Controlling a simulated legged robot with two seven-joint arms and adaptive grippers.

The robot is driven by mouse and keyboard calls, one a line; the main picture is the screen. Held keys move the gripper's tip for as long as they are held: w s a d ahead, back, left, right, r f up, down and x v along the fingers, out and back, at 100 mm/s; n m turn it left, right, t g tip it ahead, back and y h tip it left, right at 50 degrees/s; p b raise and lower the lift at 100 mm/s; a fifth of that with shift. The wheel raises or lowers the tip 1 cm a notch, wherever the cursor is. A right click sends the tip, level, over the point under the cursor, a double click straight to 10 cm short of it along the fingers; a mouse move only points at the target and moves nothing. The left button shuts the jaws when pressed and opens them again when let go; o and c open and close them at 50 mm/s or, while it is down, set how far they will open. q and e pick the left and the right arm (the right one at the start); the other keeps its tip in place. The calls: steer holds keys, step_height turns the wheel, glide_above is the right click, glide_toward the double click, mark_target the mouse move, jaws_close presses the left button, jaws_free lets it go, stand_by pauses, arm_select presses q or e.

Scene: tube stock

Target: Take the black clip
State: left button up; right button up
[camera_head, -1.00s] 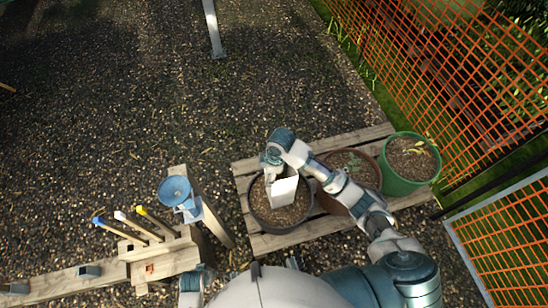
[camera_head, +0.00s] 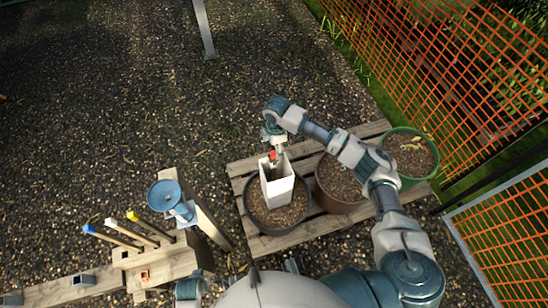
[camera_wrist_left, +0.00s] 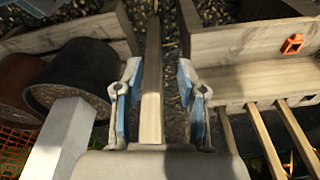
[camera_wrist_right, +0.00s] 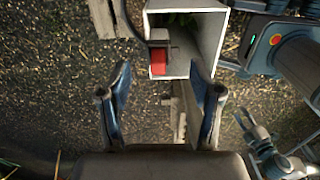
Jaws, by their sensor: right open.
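A dark clip (camera_wrist_right: 157,38) with a red part (camera_wrist_right: 158,62) sits at the rim of a tall white square tube (camera_wrist_right: 212,42) in the right wrist view. In the head view, only its red part (camera_head: 272,155) shows clearly, at the far rim of the white tube (camera_head: 277,188). My right gripper (camera_wrist_right: 160,78) is open and empty, its fingers apart just short of the clip. In the head view it (camera_head: 274,142) is at the tube's far edge. My left gripper (camera_wrist_left: 157,92) is open; a wooden post shows between its fingers without visible contact.
The tube stands in a black pot (camera_head: 251,207) on a wooden pallet (camera_head: 262,246), beside a brown pot (camera_head: 330,190) and a green pot (camera_head: 432,162). An orange clip (camera_wrist_left: 292,44) is on the timber at left. Orange fencing (camera_head: 450,75) bounds the right.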

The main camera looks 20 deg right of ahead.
mark_target(272, 153)
steer(key=f, duration=0.2)
steer(key=a+f+b, duration=0.1)
steer(key=f, duration=0.3)
steer(key=shift+w+a, duration=0.15)
steer(key=shift+a, duration=0.15)
steer(key=shift+d, duration=0.45)
steer(key=c, duration=0.6)
steer(key=shift+c, duration=1)
arm_select(q)
steer(key=r, duration=0.4)
steer(key=shift+a+r, duration=0.25)
steer(key=shift+a, duration=0.15)
arm_select(e)
steer(key=shift+a, duration=0.3)
